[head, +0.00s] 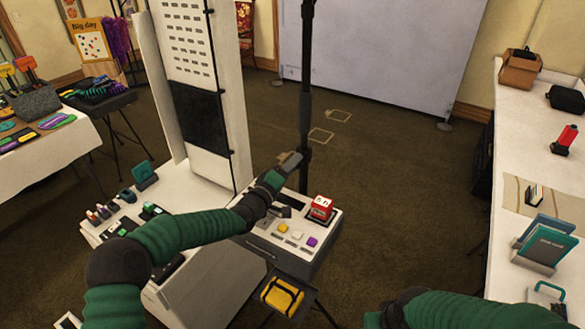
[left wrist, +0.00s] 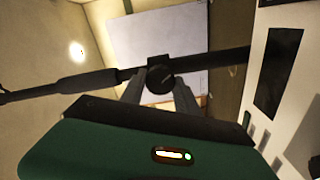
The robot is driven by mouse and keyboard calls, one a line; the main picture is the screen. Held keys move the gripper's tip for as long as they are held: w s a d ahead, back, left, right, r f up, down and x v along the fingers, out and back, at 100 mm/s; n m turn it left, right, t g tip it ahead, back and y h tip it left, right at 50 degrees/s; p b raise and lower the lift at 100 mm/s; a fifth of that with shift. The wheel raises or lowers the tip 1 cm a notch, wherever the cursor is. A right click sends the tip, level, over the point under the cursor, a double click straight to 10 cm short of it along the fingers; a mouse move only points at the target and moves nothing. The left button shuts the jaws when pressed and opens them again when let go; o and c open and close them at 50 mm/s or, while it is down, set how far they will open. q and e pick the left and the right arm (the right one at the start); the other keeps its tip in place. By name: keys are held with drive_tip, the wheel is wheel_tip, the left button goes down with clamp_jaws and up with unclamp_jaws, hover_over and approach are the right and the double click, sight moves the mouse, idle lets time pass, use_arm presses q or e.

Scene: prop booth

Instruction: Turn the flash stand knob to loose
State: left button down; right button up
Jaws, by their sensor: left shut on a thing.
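The flash stand (head: 306,75) is a thin black upright pole in the middle of the head view. In the left wrist view the pole (left wrist: 85,82) runs across the picture, with a dark round knob (left wrist: 160,88) on its collar. My left gripper (head: 294,160) reaches the pole from the left in the head view. In the left wrist view my left gripper (left wrist: 160,92) has one finger on each side of the knob and is shut on it. The knob is mostly hidden in the head view. I cannot read any loose or tight mark.
Below my left gripper is a console (head: 274,248) with coloured buttons and a red-and-white block (head: 320,209). A tall white panel (head: 195,85) stands left of the pole. A long white table (head: 505,130) lines the right side. Carpet between is open.

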use_arm(q)
drive_tip(key=shift+a+f+n, duration=0.15)
drive_tip(key=shift+n, duration=1.05)
drive_tip(key=shift+b, duration=0.3)
drive_tip(key=c, duration=1.2)
unclamp_jaws()
drive_tip(key=o, duration=0.3)
drive_tip(key=shift+w, duration=0.1)
drive_tip(key=b+v, duration=0.1)
drive_tip(key=v, duration=1.6)
drive_tip(key=shift+b, duration=0.35)
drive_tip(key=shift+w, duration=0.1)
